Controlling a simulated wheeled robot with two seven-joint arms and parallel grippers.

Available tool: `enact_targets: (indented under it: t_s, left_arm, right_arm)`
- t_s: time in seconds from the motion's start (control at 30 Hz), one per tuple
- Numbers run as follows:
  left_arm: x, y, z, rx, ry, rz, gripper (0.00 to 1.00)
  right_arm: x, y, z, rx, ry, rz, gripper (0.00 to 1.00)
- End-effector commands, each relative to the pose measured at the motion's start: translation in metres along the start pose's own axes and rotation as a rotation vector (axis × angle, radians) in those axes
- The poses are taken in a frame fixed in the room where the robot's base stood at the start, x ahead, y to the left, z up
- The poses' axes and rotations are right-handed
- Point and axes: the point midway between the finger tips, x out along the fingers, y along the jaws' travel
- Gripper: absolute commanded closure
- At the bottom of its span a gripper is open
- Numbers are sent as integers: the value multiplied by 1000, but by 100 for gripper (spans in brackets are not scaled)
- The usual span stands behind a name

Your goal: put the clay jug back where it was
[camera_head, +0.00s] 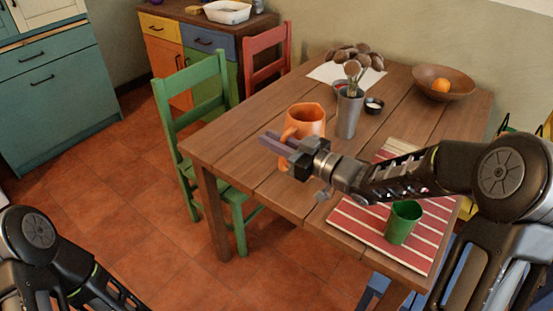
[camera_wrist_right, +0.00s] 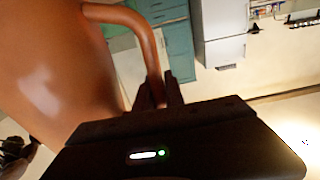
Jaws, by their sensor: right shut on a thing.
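The orange clay jug (camera_head: 311,119) is over the left part of the wooden table (camera_head: 243,128) in the head view. My right gripper (camera_head: 273,144) is shut on the jug's handle. In the right wrist view, the handle (camera_wrist_right: 151,50) runs down between the fingers (camera_wrist_right: 160,95), and the jug's body (camera_wrist_right: 45,70) fills the left side. The jug looks upright. Its lower part is partly hidden by my gripper, so I cannot tell whether its base touches the table. My left arm shows at the lower left, but its gripper is out of view.
A grey metal vase (camera_head: 348,115) with dried stems stands just right of the jug. A green cup (camera_head: 403,222) stands on a red striped mat (camera_head: 365,220). A wooden bowl (camera_head: 462,89) holds an orange. A green chair (camera_head: 170,112) stands at the table's left side.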

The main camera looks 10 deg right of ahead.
Motion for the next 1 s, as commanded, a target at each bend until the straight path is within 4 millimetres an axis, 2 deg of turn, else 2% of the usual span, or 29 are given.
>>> enact_targets:
  t_s: [0.37,0.47,0.73,1.0]
  left_arm:
    - [0,0,0,0,0,0,22]
    - [1,0,0,0,0,0,22]
    - [3,-1,0,0,0,0,22]
    - [4,-1,0,0,0,0,22]
  right_arm:
    - [1,0,2,-8,8,-1,100]
    - [1,0,9,-6,6,-1,100]
    - [0,1,43,-5,6,0,100]
    - [0,1,49,-5,4,2,100]
